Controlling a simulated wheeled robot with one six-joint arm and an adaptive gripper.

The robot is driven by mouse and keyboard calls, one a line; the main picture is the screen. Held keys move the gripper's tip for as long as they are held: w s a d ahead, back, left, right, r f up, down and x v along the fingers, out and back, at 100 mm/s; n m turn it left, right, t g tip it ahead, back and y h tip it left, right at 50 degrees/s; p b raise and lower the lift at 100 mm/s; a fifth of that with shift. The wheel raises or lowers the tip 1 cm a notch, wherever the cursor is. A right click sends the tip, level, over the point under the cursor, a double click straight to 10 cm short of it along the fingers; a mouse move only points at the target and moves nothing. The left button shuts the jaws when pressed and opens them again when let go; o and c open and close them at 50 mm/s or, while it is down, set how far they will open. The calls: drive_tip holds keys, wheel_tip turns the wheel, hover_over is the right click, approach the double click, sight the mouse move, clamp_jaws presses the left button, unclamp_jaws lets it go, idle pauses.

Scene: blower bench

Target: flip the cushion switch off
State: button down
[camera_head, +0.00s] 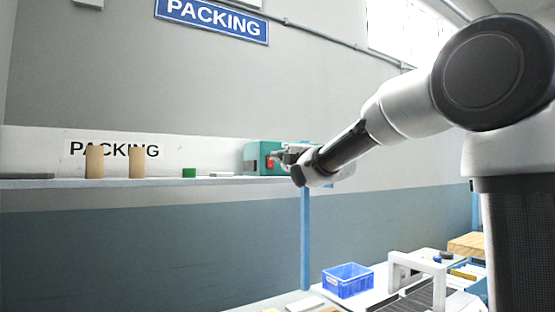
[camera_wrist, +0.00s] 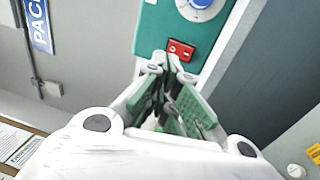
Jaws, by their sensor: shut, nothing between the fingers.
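A teal machine (camera_head: 255,156) stands on the long shelf, with a red switch (camera_head: 270,162) on its front. In the wrist view the teal panel (camera_wrist: 150,25) fills the top middle. The red rocker switch (camera_wrist: 181,50) sits there below a blue-and-white dial (camera_wrist: 203,5). I cannot read any label on it. My gripper (camera_wrist: 167,62) is shut and empty, its fingertips just below and left of the switch in the picture. Whether they touch the panel is unclear. In the head view my gripper (camera_head: 280,156) is at the machine's front, partly covering it.
The shelf (camera_head: 130,182) also holds two tan cylinders (camera_head: 94,162) (camera_head: 137,163), a green block (camera_head: 189,173) and a flat grey item (camera_head: 222,175). A blue post (camera_head: 306,240) stands under my arm. Below right, a bench holds a blue crate (camera_head: 348,280) and a white frame (camera_head: 418,262).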

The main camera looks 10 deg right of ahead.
drive_tip(key=r+v, duration=0.1)
drive_tip(key=v, duration=0.6)
drive_tip(key=shift+r, duration=0.3)
drive_tip(key=shift+s, duration=0.1)
drive_tip(key=s+d+f+m+g+h, duration=0.35)
drive_tip(key=f+m, duration=0.25)
drive_tip(key=f, duration=0.4)
drive_tip(key=s+d+f+m+g+h, duration=0.2)
drive_tip(key=s+d+f+m+g, duration=0.3)
drive_tip(key=f, duration=0.5)
drive_tip(key=s+d+f+m+g, duration=0.1)
drive_tip(key=s+f+m+g, duration=0.1)
drive_tip(key=s, duration=0.7)
drive_tip(key=s+d+f+m+g, duration=0.1)
drive_tip(key=s+d+f+m, duration=0.1)
drive_tip(key=s+f+m, duration=0.3)
drive_tip(key=s+d+f+m+g, duration=0.1)
drive_tip(key=s+f+m+g, duration=0.1)
drive_tip(key=s, duration=1)
wheel_tip(320, 180, down, 3)
drive_tip(key=shift+s+d+r+m+g, duration=0.15)
drive_tip(key=shift+s+d+m+g, duration=0.15)
drive_tip(key=shift+m, duration=0.5)
drive_tip(key=shift+h, duration=0.25)
